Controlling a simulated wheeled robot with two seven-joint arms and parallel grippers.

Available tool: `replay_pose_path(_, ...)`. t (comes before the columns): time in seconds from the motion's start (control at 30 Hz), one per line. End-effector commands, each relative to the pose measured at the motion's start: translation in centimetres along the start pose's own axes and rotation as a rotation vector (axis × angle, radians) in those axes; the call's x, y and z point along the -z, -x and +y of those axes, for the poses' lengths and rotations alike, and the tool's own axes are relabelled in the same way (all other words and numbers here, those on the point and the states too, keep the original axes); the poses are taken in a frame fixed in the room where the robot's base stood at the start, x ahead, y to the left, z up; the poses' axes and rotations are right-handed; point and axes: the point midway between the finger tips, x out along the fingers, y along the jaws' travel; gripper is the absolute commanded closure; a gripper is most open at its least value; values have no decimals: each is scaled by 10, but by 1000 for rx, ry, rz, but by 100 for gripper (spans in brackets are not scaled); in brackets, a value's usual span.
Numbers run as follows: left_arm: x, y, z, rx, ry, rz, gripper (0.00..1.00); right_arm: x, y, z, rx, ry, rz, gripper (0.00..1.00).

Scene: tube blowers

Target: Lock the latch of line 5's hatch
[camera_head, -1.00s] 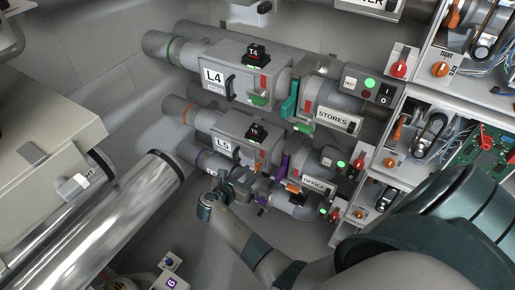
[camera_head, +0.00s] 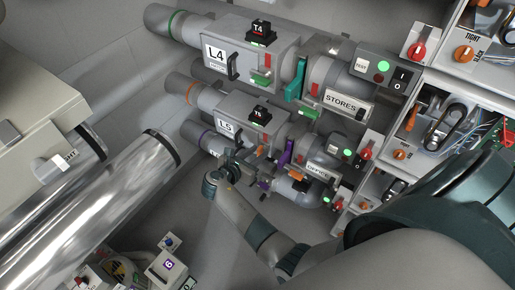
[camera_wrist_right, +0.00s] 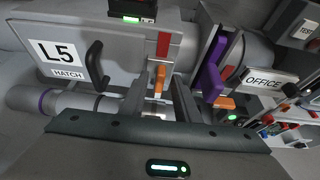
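Line 5's hatch is a grey box with an "L5 HATCH" label (camera_head: 227,126) and a black handle (camera_wrist_right: 96,66). In the right wrist view, a small orange latch lever (camera_wrist_right: 160,77) hangs upright at the hatch's right edge, below a red strip (camera_wrist_right: 164,45). My right gripper (camera_wrist_right: 160,101) is open, its two dark fingers apart below and on either side of the lever. I cannot tell whether they touch it. In the head view the right gripper (camera_head: 246,160) is just below the L5 hatch and partly covers its lower edge. My left gripper is not in view.
The L4 hatch (camera_head: 217,54) with a green lever is above. A purple lever (camera_wrist_right: 211,82) and the "OFFICE" sign (camera_wrist_right: 264,79) are close to the right of my gripper. A control rack (camera_head: 440,125) is at the right. Large silver pipes (camera_head: 95,215) are at the left.

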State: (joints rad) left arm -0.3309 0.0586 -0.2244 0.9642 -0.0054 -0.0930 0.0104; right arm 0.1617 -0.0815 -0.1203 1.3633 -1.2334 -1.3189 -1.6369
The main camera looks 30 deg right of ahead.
Motion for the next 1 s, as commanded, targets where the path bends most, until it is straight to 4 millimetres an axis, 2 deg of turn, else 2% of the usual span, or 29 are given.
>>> replay_pose_path(0.17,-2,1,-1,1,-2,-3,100,0,0,0,0,0,0,74)
replay_pose_path(0.27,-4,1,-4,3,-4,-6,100,0,0,0,0,0,0,97)
replay_pose_path(0.3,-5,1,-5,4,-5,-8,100,0,0,0,0,0,0,100)
replay_pose_path(0.67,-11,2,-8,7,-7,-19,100,0,0,-1,-9,-20,0,100)
replay_pose_path(1.0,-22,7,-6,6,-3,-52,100,0,-1,-3,-67,-160,-2,100)
